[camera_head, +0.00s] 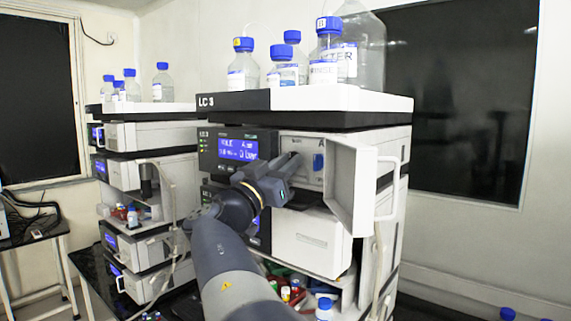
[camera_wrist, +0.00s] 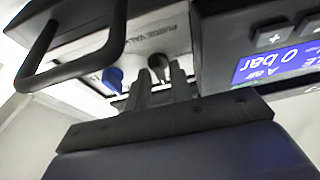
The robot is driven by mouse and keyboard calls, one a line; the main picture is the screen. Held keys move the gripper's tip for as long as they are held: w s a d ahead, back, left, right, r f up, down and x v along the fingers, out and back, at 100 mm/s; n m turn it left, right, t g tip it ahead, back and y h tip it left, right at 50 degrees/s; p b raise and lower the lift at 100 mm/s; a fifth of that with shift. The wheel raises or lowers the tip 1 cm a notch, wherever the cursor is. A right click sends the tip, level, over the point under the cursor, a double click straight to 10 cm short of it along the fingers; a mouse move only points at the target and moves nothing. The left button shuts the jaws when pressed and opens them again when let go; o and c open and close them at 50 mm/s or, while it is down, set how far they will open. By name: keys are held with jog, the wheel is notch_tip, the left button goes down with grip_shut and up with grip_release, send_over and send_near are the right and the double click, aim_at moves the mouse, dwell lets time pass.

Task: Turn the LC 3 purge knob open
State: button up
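The LC 3 stack (camera_head: 222,101) stands in the middle of the head view, with the white door (camera_head: 350,185) of its upper module swung open. In the wrist view a dark purge knob (camera_wrist: 158,62) sits on the pale panel below the "PURGE VALVE" lettering (camera_wrist: 168,30). My gripper (camera_wrist: 160,82) is at this knob, its two fingers apart with the knob at the gap between their tips; I cannot tell whether they touch it.
A blue knob (camera_wrist: 112,78) sits beside the purge knob. The door handle (camera_wrist: 45,60) is close by at the left of the wrist view. Blue-capped bottles (camera_head: 243,65) stand on the stack top. A second stack (camera_head: 140,136) stands at the left.

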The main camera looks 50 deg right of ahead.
grip_shut()
